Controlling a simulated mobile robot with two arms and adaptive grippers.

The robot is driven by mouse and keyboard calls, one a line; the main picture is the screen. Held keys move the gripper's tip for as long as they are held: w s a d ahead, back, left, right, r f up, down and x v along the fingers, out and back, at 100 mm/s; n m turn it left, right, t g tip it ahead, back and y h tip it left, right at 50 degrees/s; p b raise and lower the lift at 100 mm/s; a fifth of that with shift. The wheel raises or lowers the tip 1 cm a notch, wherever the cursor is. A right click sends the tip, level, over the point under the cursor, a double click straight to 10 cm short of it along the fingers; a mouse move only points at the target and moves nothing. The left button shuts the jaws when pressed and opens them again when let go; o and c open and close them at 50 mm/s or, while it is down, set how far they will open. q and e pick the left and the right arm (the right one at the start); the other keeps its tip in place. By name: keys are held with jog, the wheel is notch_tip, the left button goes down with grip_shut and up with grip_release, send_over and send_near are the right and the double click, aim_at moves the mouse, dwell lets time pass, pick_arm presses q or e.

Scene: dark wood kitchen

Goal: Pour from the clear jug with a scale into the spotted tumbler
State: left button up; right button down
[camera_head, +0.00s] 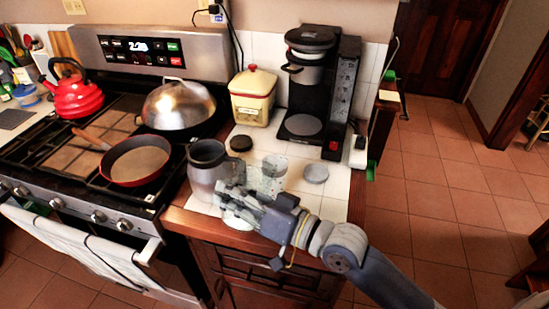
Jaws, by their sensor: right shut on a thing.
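A grey, see-through-looking jug (204,177) with a wide round mouth stands about upright at the left edge of the counter, beside the stove. I cannot make out a scale on it. My right gripper (226,191) reaches in from the right and is shut at the jug's right side; its fingers hide part of the jug there. The pale, clear spotted tumbler (272,172) stands just behind and to the right of the gripper, its lower part hidden by my gripper and arm. My left gripper is not in view.
A white round thing (234,223) lies partly under my gripper. A dark lid (240,143) and grey disc (315,173) lie nearby. Behind are a cream canister (252,100) and coffee maker (312,85). A red pan (137,161) sits on the stove at left.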

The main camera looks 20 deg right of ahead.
aim_at(234, 176)
jog(key=r+m+p, duration=0.1)
jog(key=w+d+r+m+p, duration=0.1)
jog(key=r, duration=0.1)
jog(key=r+m, duration=0.1)
jog(key=shift+w+d+r+p, duration=0.2)
jog(key=shift+d+r+p, duration=0.1)
jog(key=shift+p, duration=0.1)
jog(key=shift+w+d+r+m+p, duration=0.35)
jog(key=shift+r+m+p, duration=0.1)
jog(key=shift+r+m, duration=0.2)
jog(key=shift+w+d+r+m+p, duration=0.3)
jog(key=shift+r+m+p, duration=0.2)
jog(key=shift+m, duration=0.25)
jog(key=shift+d+r, duration=0.15)
